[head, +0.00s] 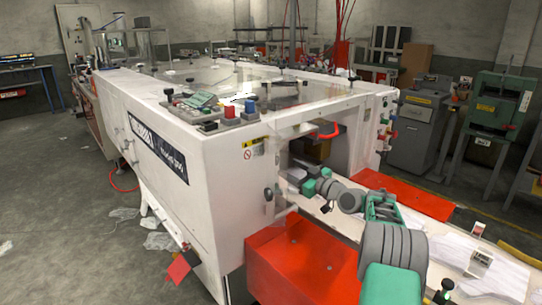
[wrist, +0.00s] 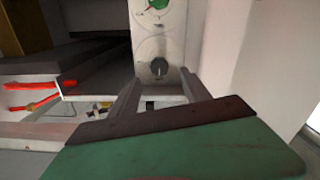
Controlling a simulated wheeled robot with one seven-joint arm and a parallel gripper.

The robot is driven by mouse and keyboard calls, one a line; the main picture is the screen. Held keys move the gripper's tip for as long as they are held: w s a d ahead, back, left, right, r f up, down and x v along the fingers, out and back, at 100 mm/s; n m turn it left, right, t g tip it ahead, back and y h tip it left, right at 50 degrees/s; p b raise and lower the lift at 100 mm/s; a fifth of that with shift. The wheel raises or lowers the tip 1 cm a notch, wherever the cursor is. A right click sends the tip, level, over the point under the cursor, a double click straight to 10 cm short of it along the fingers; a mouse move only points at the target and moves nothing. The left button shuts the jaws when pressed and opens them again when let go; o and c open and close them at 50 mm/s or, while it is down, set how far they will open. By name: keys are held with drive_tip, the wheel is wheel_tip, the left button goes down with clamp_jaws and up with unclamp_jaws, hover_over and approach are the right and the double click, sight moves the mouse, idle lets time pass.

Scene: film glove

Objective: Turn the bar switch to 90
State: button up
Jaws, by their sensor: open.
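A round dark knob (wrist: 159,67), likely the bar switch, is set in a pale grey panel (wrist: 148,47) in the wrist view. Its bar and pointer angle are too small to read. My gripper (wrist: 160,76) is open and empty. Its two grey fingers lie to the left and right of the knob in the picture, their tips just below or level with it. I cannot tell how far they are from it, and no contact shows. In the head view, my gripper (head: 294,176) is by the white machine's (head: 205,150) open end.
A green and red dial (wrist: 158,4) sits above the knob. Red rods (wrist: 38,102) and a dark recess lie left of the panel, and a white wall rises at right. In the head view, red covers (head: 305,265) and a pale work surface (head: 455,250) lie around my arm.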

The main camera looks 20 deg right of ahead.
drive_tip(key=p+x, duration=0.1)
drive_tip(key=x, duration=0.7)
drive_tip(key=shift+r, duration=0.1)
clamp_jaws()
idle(0.4)
